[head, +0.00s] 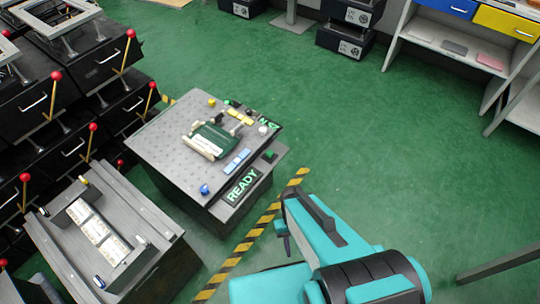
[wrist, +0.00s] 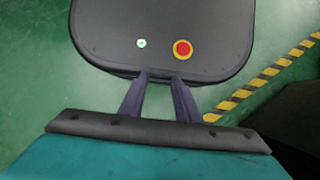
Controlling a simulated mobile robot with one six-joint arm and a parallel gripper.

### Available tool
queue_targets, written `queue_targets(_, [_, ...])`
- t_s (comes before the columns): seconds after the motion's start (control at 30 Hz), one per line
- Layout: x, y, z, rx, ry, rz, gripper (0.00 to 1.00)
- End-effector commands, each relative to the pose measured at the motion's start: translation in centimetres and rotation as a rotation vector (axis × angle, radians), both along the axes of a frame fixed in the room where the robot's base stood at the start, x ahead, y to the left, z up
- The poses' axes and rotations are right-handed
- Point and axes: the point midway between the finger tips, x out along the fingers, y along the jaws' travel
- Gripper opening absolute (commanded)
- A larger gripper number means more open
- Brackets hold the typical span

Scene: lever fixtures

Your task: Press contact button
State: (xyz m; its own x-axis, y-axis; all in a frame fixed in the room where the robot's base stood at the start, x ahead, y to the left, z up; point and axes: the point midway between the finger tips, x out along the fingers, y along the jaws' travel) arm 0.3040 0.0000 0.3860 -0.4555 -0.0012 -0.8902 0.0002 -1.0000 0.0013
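A grey-topped station (head: 150,150) stands left of centre in the head view. A green button (head: 270,155) on a dark housing sits at its right edge, near the lit READY sign (head: 242,186); no label marks it as the contact button. A lever fixture with a green part (head: 213,139) lies mid-top. My gripper shows in the wrist view (wrist: 161,77) with two dark fingers apart and nothing between them. It points down over a dark panel that appears to be part of my own base. It is well away from the station.
A second fixture bench (head: 60,246) stands at lower left. Black drawer units with red-knobbed levers (head: 92,127) line the left side. Yellow-black floor tape (head: 250,236) runs between the station and my arm. Shelves (head: 470,50) stand upper right. The green floor at centre right is clear.

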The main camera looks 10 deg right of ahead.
Motion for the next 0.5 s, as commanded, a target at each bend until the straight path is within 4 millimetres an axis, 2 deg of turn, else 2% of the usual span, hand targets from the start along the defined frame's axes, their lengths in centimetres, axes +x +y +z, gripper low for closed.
queue_targets(0.3, [0.0,0.0,0.0,0.0,0.0,0.0,0.3])
queue_targets(0.47, [0.0,0.0,0.0,0.0,0.0,0.0,0.03])
queue_targets(0.5, [0.0,0.0,0.0,0.0,0.0,0.0,0.0])
